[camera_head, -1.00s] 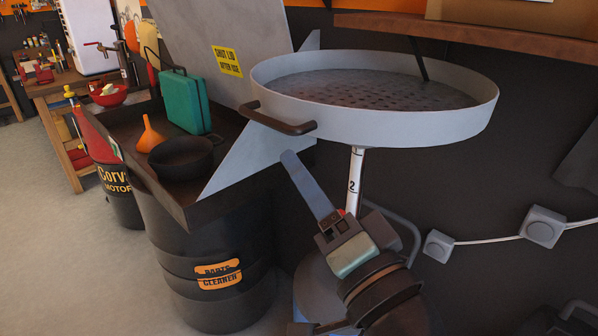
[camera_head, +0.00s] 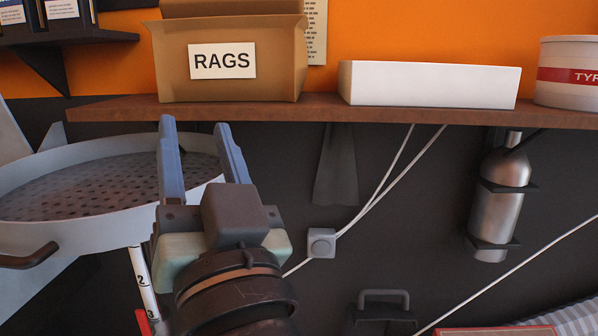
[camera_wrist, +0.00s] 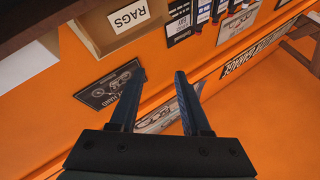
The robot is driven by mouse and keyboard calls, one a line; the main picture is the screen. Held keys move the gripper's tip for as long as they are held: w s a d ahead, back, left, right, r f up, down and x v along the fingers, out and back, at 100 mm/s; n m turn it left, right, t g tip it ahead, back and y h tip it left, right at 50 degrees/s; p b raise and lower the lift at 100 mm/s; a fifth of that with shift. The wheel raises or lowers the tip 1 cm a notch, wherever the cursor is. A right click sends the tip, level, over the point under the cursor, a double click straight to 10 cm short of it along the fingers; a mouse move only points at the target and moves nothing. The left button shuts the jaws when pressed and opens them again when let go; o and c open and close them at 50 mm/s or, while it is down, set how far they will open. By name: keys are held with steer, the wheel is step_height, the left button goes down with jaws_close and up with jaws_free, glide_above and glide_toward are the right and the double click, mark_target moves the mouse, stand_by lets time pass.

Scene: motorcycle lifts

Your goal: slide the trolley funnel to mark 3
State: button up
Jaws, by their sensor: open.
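The trolley funnel (camera_head: 90,215) is a wide, shallow grey pan with a perforated floor, at the left of the head view. A dark handle (camera_head: 28,257) sticks out from its near side. It sits on a white post (camera_head: 143,280) marked 2 and, lower, 3. A red part (camera_head: 143,322) shows beside the 3 at the picture's lower edge. My gripper (camera_head: 195,124) is open and empty, fingers pointing up, overlapping the pan's right rim in the picture. Contact cannot be told. Its fingers (camera_wrist: 160,74) also show empty in the wrist view.
A wooden shelf (camera_head: 400,115) runs above, with a RAGS box (camera_head: 225,85), a white tray (camera_head: 430,85) and a tin (camera_head: 570,75). A steel bottle (camera_head: 500,205) and a cable socket (camera_head: 321,243) are on the dark wall.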

steer(key=s+d+r+m+t+h, duration=0.1)
steer(key=s+d+r+t+h, duration=0.5)
steer(key=d+r+h, duration=0.3)
steer(key=shift+s+d+r+m+h+p, duration=0.2)
steer(key=shift+r+m+h+p, duration=0.15)
steer(key=shift+r, duration=0.4)
steer(key=shift+w+f, duration=0.1)
stand_by(0.8)
